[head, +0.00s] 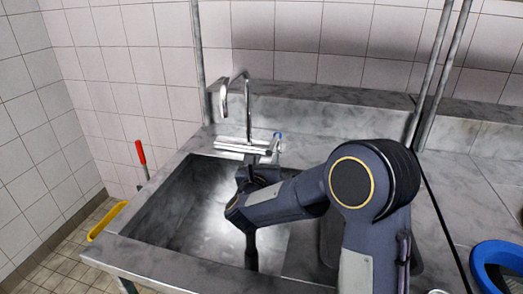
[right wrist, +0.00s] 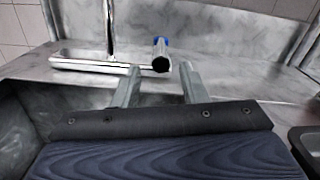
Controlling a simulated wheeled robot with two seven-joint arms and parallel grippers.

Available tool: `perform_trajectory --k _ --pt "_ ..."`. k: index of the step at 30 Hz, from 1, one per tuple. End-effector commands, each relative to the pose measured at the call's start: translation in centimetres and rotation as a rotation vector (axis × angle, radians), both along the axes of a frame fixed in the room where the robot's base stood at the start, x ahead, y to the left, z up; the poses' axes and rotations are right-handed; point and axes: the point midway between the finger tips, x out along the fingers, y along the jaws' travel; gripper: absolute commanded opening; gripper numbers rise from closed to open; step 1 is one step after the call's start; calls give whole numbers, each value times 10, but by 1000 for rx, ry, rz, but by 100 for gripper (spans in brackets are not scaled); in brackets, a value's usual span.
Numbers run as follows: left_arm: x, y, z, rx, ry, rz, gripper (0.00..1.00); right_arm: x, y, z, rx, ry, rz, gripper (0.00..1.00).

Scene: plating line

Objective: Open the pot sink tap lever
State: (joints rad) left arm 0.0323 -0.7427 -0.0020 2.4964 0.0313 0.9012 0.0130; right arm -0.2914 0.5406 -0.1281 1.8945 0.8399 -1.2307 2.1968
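The pot sink tap (head: 240,146) stands at the back edge of the sink (head: 205,225), with a tall curved metal spout. Its lever (head: 277,139) has a blue mark and sits at the right end of the tap body. My right gripper (head: 263,157) is over the back of the sink, just in front of the tap. In the right wrist view, its two fingers (right wrist: 159,76) are apart. The lever (right wrist: 161,56) shows its dark round end and blue mark between and beyond them. I cannot tell whether the fingers touch it. My left gripper is out of view.
A metal backsplash (head: 330,117) rises behind the tap, and vertical metal posts (head: 436,75) stand to its right. A blue round container (head: 497,254) is at the right. A red-handled tool (head: 141,156) and a yellow object (head: 106,221) are left of the sink.

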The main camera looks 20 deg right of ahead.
Motion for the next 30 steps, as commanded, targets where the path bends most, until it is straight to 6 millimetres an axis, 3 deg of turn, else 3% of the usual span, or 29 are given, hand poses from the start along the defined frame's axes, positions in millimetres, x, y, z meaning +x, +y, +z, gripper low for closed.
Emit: perform_trajectory --k 10,22,30 --pt "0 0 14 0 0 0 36 42 -31 2 -3 3 1 39" --pt "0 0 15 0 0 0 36 50 -37 0 -2 3 3 39" --pt "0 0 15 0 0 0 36 50 -37 0 -2 4 3 3"
